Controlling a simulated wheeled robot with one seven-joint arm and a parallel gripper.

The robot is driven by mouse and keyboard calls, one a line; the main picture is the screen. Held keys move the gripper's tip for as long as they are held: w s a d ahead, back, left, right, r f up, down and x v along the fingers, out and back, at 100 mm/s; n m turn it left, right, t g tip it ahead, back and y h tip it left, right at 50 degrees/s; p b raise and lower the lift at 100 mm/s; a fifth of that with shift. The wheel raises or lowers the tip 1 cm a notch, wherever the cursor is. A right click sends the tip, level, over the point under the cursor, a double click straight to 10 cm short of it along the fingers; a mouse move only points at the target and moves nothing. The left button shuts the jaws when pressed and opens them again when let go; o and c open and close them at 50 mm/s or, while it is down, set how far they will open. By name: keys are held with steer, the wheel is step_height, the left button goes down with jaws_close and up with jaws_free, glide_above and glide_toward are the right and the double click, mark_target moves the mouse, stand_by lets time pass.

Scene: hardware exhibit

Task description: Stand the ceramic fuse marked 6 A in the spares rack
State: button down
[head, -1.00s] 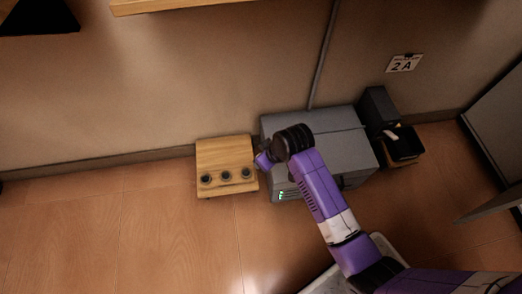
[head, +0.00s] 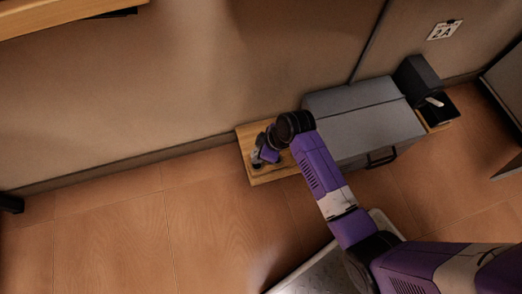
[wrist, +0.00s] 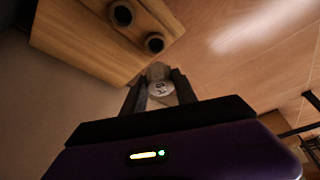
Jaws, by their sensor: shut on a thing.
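My gripper (wrist: 160,92) is shut on a pale ceramic fuse (wrist: 160,88). The fuse's end faces the wrist camera and bears small dark lettering, too small to read for certain. The wooden rack (wrist: 85,40) shows two dark round sockets in the wrist view, at its top. The fuse appears by the rack's near edge, in line with those sockets; I cannot tell whether its far end is in a socket. In the head view my gripper (head: 258,158) is over the left part of the rack (head: 262,179), and my arm hides much of it.
A grey box (head: 365,115) stands right of the rack. Beyond it are a dark block (head: 417,81) and a black tray (head: 441,114) with a white piece (head: 435,101). A "2 A" sign (head: 445,30) hangs on the wall (head: 210,80). The floor (head: 130,230) at left is clear.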

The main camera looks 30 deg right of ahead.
steer(key=shift+w+f+n, duration=0.1)
steer(key=shift+n, duration=0.3)
step_height(320, 180, down, 4)
steer(key=b, duration=0.5)
steer(key=shift+f, duration=0.65)
steer(key=shift+f+p, duration=0.3)
steer(key=shift+f, duration=0.85)
stand_by(2.9)
steer(key=shift+c, duration=2)
jaws_free()
steer(key=shift+r, duration=0.1)
steer(key=shift+r+p, duration=3.45)
steer(key=shift+p, duration=0.3)
